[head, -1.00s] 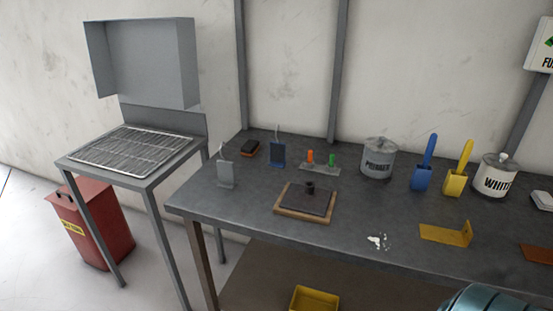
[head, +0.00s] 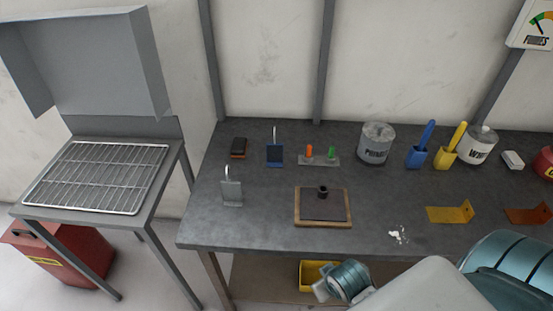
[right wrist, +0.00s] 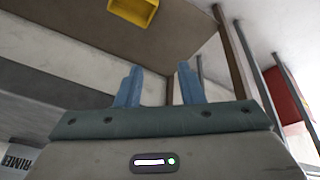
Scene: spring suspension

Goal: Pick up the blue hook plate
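The blue hook plate (head: 275,154) stands upright at the back left of the workbench in the head view, with a thin pale hook rising from its top. A similar grey hook plate (head: 231,193) stands nearer the bench's left edge. My right gripper (right wrist: 158,84) shows in the right wrist view with its two blue fingers apart and nothing between them. It is beneath a surface with a yellow bin, away from the blue plate. My left gripper is not in view.
A wooden-framed board with a short dark post (head: 323,205) lies mid-bench. A stand with orange and green pieces (head: 320,160) sits right of the blue plate, and a dark block (head: 239,148) left. A wire rack (head: 97,177) stands left of the workbench (head: 262,226).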

